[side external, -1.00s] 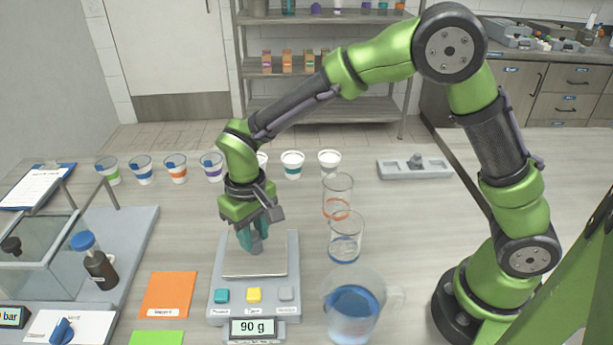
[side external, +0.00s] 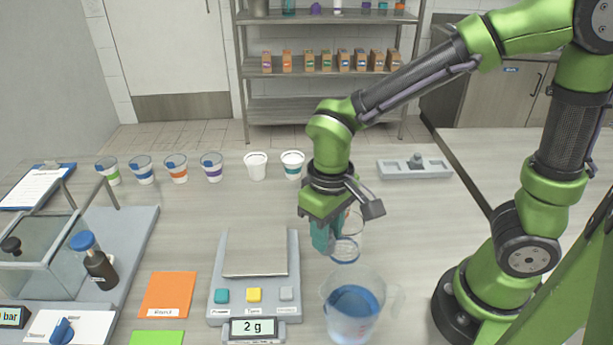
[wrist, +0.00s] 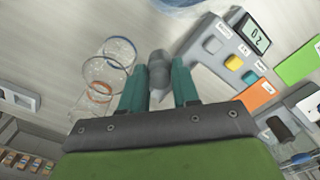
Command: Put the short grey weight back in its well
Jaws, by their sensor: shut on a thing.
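My gripper (side external: 326,240) is shut on a short grey weight (wrist: 158,68), which shows between the teal fingers in the wrist view. In the side view the fingers hide the weight. The gripper hangs right of the scale, in front of the glass beakers and above the table. The grey weight holder (side external: 435,172) lies at the back right, well away from the gripper. One grey weight (side external: 416,161) with a knob stands in it. An end of the holder shows at the left of the wrist view (wrist: 17,98); its wells are hard to make out there.
The scale (side external: 255,262) reads 2 g and its plate is empty. A blue-ringed beaker (side external: 346,254) and another beaker stand by the gripper, partly hidden. A pitcher of blue liquid (side external: 352,300) stands in front. Several cups (side external: 256,167) line the back.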

